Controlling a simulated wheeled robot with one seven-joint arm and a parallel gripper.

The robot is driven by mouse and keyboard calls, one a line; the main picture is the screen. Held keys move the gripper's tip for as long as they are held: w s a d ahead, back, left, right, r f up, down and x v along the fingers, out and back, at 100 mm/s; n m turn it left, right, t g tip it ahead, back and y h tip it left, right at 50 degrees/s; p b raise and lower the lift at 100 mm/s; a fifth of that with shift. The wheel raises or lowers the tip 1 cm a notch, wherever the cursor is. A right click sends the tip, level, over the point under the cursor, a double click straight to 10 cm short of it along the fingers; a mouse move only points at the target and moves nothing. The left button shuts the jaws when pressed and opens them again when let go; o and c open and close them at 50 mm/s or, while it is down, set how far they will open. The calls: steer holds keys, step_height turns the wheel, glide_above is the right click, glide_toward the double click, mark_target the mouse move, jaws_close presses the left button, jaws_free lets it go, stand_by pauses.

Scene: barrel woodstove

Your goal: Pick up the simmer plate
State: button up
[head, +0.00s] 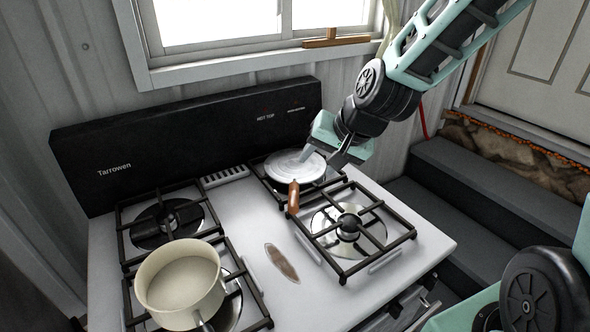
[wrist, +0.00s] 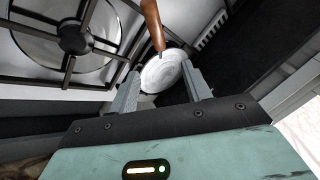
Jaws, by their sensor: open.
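The simmer plate (head: 290,165) is a round, pale grey metal disc with a brown wooden handle (head: 293,198). It lies on the back right burner, its handle pointing to the front of the stove. My gripper (head: 320,160) is open at the plate's right rear side, pointing down. In the wrist view the plate (wrist: 162,76) shows between the two spread fingers of my gripper (wrist: 160,73), with the handle leading away at the top. I cannot tell whether a finger touches the plate. My fingers hide part of its rim.
A cream saucepan (head: 181,286) stands on the front left burner. The front right grate (head: 350,222) and back left grate (head: 165,222) are bare. A brown oval spoon rest (head: 282,262) lies between the burners. The black backguard (head: 190,140) rises close behind the plate.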

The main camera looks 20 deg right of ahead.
mark_target(296, 185)
steer(key=p+x, duration=0.1)
steer(key=x, duration=0.8)
steer(key=shift+w+a+f, duration=0.1)
steer(key=shift+f, duration=0.2)
steer(key=shift+p+x, duration=1)
steer(key=shift+x, duration=1.75)
steer(key=shift+w, duration=0.1)
steer(key=shift+r, duration=0.1)
jaws_close()
